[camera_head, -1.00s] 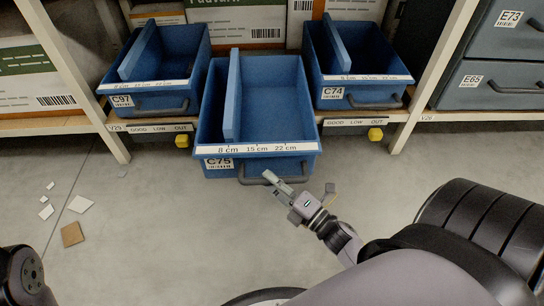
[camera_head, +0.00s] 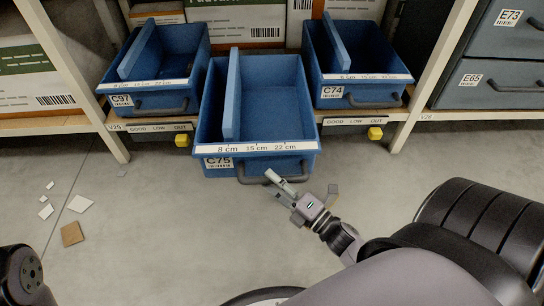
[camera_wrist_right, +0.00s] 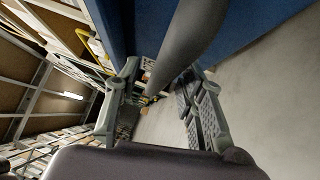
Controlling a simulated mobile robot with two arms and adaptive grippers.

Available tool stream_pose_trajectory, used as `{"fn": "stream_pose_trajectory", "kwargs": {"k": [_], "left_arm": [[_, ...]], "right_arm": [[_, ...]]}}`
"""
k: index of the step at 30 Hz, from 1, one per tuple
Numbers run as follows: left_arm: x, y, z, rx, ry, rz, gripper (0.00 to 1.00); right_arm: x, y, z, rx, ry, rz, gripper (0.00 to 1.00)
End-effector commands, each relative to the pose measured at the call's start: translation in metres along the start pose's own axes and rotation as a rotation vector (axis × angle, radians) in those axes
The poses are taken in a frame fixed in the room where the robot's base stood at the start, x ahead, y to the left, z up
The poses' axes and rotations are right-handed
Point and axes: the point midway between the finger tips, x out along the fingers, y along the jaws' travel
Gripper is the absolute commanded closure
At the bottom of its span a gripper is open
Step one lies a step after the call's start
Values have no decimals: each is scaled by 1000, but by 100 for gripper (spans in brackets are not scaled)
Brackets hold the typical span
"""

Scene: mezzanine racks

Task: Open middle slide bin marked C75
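The middle slide bin (camera_head: 268,136), blue and marked C75, extends from the shelf well in front of its neighbours. It has a lengthwise divider and looks empty. Its grey handle (camera_head: 250,180) is on the front below the scale strip. My right gripper (camera_head: 281,187) is at the right part of that handle. In the right wrist view, its two fingers (camera_wrist_right: 165,96) are spread apart, with the dark handle bar (camera_wrist_right: 188,42) running between them; contact is unclear. Part of my left arm shows at the lower left, but its gripper is out of view.
Bin C97 (camera_head: 150,103) is on the left and bin C74 (camera_head: 362,92) on the right, both on the shelf. Grey drawers E73 (camera_head: 508,38) and E65 (camera_head: 490,88) stand farther right. White and brown scraps (camera_head: 73,234) lie on the left floor. Floor before the bin is mostly clear.

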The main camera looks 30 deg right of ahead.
Motion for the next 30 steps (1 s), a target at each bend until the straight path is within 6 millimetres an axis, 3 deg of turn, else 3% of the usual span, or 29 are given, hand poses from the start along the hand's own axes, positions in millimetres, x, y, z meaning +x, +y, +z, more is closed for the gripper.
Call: {"fn": "stream_pose_trajectory", "kwargs": {"k": [9, 15, 21, 30], "left_arm": [[0, 0, 0, -1, -1, -1, 60], [0, 0, 0, -1, -1, -1, 60], [0, 0, 0, -1, -1, -1, 60], [0, 0, 0, -1, -1, -1, 60]], "right_arm": [[-67, -1, -1, 2, -2, -6, 64], [-98, -1, 0, 1, -1, -4, 64], [-110, 0, 0, 0, -1, -1, 64], [-111, 0, 0, 1, 0, -1, 64]]}}
